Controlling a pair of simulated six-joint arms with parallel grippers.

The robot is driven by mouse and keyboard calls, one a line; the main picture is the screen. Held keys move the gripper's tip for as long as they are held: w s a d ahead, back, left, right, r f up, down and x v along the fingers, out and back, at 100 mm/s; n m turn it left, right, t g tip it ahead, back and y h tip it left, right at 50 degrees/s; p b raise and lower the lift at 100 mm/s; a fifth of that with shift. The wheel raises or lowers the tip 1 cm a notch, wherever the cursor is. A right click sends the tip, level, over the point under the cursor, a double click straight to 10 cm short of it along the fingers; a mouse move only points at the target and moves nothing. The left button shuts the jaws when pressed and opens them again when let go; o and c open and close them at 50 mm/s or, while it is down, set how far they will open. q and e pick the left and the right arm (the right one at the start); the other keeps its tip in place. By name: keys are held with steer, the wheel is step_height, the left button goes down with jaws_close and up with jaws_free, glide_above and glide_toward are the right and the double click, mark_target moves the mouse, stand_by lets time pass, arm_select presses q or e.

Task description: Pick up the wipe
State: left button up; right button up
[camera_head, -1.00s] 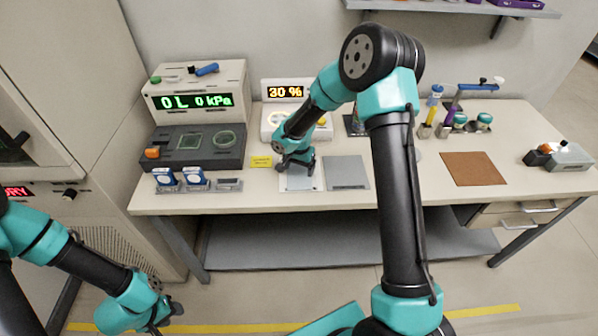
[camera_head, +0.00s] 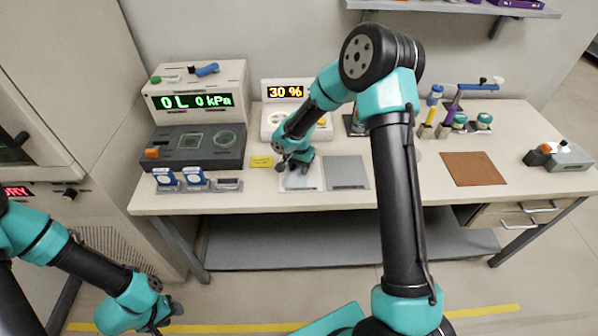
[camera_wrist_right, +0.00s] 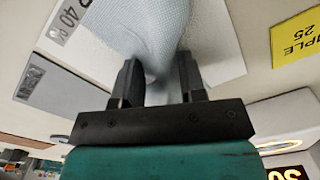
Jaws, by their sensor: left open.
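The wipe (camera_wrist_right: 150,28) is a pale blue-white textured cloth. In the right wrist view it is bunched up and narrows between the fingers of my right gripper (camera_wrist_right: 160,80), filling the gap. The right gripper is shut on it, close above a white mat (camera_wrist_right: 220,50). In the head view, my right gripper (camera_head: 293,162) is low over the white mat on the bench, and the wipe (camera_head: 299,178) shows crumpled below it. My left gripper (camera_head: 172,318) is at the lower left, open, away from the bench.
A grey mat (camera_head: 346,172) lies right of the white mat. A yellow label (camera_head: 260,161) lies to the left. A device reading 30 % (camera_head: 283,92) stands behind. A brown mat (camera_head: 473,168) and several bottles are on the right side of the bench.

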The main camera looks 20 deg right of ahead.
steer(key=shift+f, duration=0.15)
steer(key=c, duration=0.5)
steer(key=shift+c, duration=0.3)
jaws_close()
step_height(320, 180, up, 12)
